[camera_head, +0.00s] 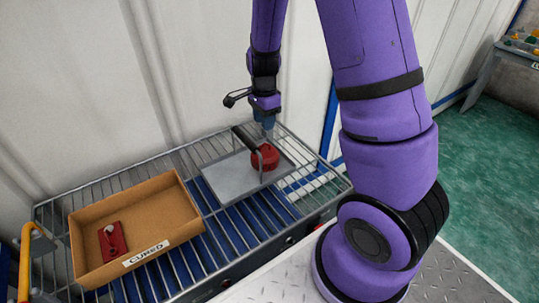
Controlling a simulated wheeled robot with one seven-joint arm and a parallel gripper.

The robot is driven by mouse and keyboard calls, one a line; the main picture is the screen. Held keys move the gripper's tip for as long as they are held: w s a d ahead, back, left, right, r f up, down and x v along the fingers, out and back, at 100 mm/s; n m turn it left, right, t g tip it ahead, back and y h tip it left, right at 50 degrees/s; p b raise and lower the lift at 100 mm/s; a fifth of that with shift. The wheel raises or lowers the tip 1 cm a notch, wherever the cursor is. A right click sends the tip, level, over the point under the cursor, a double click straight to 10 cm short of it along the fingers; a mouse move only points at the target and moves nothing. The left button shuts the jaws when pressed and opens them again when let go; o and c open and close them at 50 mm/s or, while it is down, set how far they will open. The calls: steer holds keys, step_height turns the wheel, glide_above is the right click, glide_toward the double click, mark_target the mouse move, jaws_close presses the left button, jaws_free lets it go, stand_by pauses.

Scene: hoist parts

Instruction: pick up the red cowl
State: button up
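A rounded red part (266,158), which looks like the red cowl, sits at the right side of a grey tray (228,180) on the roller rack. My gripper (263,138) points down from above, right at this part. A thin grey upright piece shows in front of the red part; I cannot tell whether it is a finger or part of the tray. The fingertips are too small and partly hidden, so neither their opening nor any contact can be made out.
A cardboard box (188,203) labelled "CURED" stands on the rack at the left, holding a flat red piece (112,240) with a pale knob. A dark bar (245,138) lies behind the red part. A white panelled wall (100,90) closes off the back.

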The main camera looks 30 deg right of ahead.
mark_target(265, 144)
step_height(265, 144, down, 4)
steer(key=shift+r, duration=0.25)
steer(key=shift+s+a+f, duration=0.1)
steer(key=shift+s+f, duration=0.05)
steer(key=shift+f, duration=1.3)
steer(key=shift+s+f, duration=0.1)
steer(key=shift+f, duration=1.3)
jaws_close()
